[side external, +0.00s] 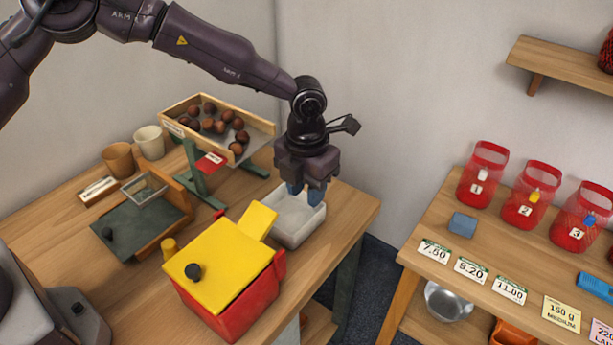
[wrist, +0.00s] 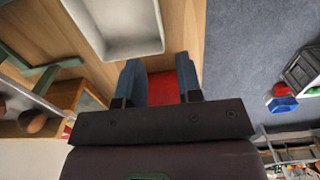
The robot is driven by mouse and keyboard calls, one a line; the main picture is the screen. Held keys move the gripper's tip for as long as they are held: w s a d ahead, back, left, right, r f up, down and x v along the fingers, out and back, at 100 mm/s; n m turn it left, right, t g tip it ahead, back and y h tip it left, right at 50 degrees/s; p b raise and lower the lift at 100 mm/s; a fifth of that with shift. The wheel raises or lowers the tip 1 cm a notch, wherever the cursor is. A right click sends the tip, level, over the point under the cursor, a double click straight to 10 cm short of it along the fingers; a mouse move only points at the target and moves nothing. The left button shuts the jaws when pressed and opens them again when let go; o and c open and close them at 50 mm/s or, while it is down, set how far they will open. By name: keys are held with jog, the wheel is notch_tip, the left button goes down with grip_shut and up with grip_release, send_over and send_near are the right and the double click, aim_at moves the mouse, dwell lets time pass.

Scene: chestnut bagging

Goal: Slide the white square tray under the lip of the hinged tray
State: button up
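The white square tray (side external: 300,228) lies on the table near its right edge, empty. It also shows at the top of the wrist view (wrist: 118,28). The hinged tray (side external: 206,148) is a shallow wooden box of chestnuts on a green stand, left of and behind the white tray. Its lower right end tilts toward the white tray. My gripper (side external: 308,194) points down over the tray's back right side. In the wrist view its blue fingers (wrist: 161,78) are apart, with the tray beyond them. A red patch shows between them; I cannot tell what it is.
A red box with a yellow lid (side external: 225,262) stands just in front of the white tray; its raised yellow flap (side external: 258,220) is close to the tray. Two cups (side external: 149,142) stand at the back left. The table's right edge drops to the floor.

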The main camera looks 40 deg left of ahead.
aim_at(307, 224)
notch_tip(307, 224, down, 10)
jog(key=shift+f, duration=0.25)
dwell(0.3)
grip_shut()
